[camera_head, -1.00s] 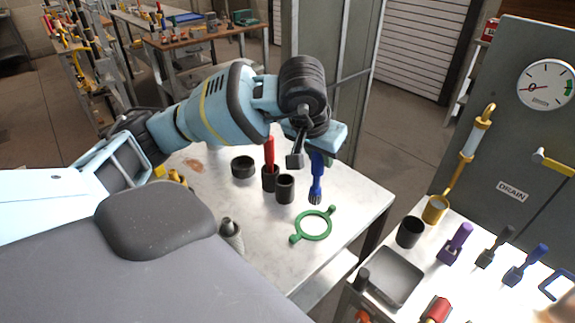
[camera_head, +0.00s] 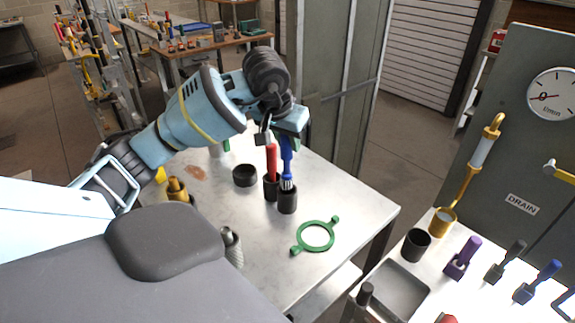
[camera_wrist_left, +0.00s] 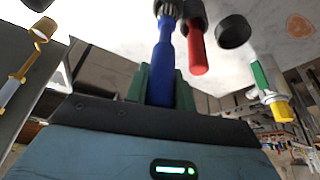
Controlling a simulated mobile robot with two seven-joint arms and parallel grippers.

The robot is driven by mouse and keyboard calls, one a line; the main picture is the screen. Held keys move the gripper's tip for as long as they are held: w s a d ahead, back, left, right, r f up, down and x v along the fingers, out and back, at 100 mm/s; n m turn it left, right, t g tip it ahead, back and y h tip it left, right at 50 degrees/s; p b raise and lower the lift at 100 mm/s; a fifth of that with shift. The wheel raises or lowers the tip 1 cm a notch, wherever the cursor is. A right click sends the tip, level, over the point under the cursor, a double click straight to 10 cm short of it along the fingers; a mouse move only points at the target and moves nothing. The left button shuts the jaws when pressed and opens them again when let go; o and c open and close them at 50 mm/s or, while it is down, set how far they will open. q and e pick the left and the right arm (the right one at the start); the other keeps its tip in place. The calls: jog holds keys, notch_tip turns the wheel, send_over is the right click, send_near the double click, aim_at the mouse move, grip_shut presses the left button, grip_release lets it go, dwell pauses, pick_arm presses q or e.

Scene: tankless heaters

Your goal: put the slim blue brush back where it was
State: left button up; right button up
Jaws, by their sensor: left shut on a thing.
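My left gripper (camera_head: 286,138) is shut on the handle of the slim blue brush (camera_head: 286,160), which hangs upright with its bristles down. The bristles are at the mouth of a black cup (camera_head: 288,203); I cannot tell whether their tips are inside it. A red-handled tool (camera_head: 271,160) stands in a second black cup (camera_head: 270,190) just left of it. In the left wrist view the blue brush (camera_wrist_left: 167,60) sits between the green fingers (camera_wrist_left: 160,88), beside the red handle (camera_wrist_left: 196,50). My right gripper is not in view.
A low black round dish (camera_head: 244,176) stands left of the cups, and a green ring (camera_head: 316,236) lies in front. A grey cone-like thing (camera_head: 231,245) and a yellow fitting (camera_head: 177,188) are nearer. The metal table (camera_head: 350,205) is bare on the right.

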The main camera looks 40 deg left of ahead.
aim_at(286, 160)
pick_arm(q)
jog(key=shift+f, duration=3.6)
jog(key=shift+f, duration=0.15)
jog(key=o, duration=1)
jog(key=shift+r, duration=0.5)
jog(key=v, duration=1.1)
jog(key=shift+s, duration=0.2)
jog(key=shift+d+r, duration=0.1)
